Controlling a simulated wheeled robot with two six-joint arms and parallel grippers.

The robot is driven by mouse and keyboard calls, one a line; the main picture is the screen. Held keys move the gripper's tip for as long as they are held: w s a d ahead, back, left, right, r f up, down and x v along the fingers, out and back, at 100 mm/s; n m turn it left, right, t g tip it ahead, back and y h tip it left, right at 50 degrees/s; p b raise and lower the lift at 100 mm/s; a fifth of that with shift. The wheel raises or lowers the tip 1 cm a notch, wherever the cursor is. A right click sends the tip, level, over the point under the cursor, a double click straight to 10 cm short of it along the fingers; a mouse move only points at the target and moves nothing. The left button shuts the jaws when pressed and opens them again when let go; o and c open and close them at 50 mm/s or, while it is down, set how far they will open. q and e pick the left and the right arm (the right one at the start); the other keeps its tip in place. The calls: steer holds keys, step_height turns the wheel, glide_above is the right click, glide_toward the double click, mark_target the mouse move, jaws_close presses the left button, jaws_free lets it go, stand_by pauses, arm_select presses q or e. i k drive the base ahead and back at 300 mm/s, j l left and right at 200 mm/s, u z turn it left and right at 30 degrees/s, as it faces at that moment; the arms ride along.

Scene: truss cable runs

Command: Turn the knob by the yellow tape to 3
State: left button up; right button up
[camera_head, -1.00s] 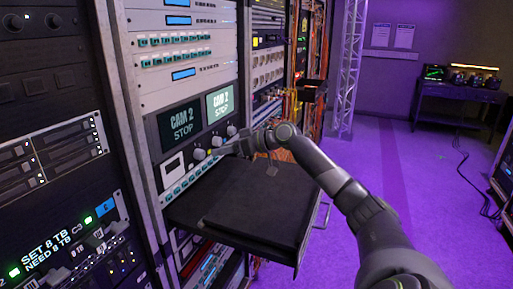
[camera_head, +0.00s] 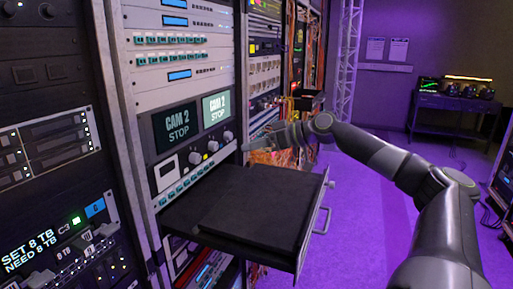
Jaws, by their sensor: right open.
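Three round grey knobs sit in a row below two CAM 2 STOP screens on the rack panel: a left knob (camera_head: 195,158), a middle knob (camera_head: 212,146) and a right knob (camera_head: 228,136). A small yellow mark (camera_head: 205,157), seemingly the tape, lies between the left and middle knobs. The knobs' pointers and numbers are too small to read. My right gripper (camera_head: 250,146) is open and empty, to the right of the knobs and apart from them, above the pulled-out shelf. My left gripper is not in view.
A black pulled-out shelf (camera_head: 255,205) with a handle juts from the rack below the knobs. A row of teal buttons (camera_head: 178,188) runs under the panel. Orange cables (camera_head: 297,80) hang farther along. The purple floor (camera_head: 370,240) to the right is clear.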

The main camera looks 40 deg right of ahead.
mark_target(213, 145)
steer(key=k+l, duration=0.75)
steer(key=k, duration=0.1)
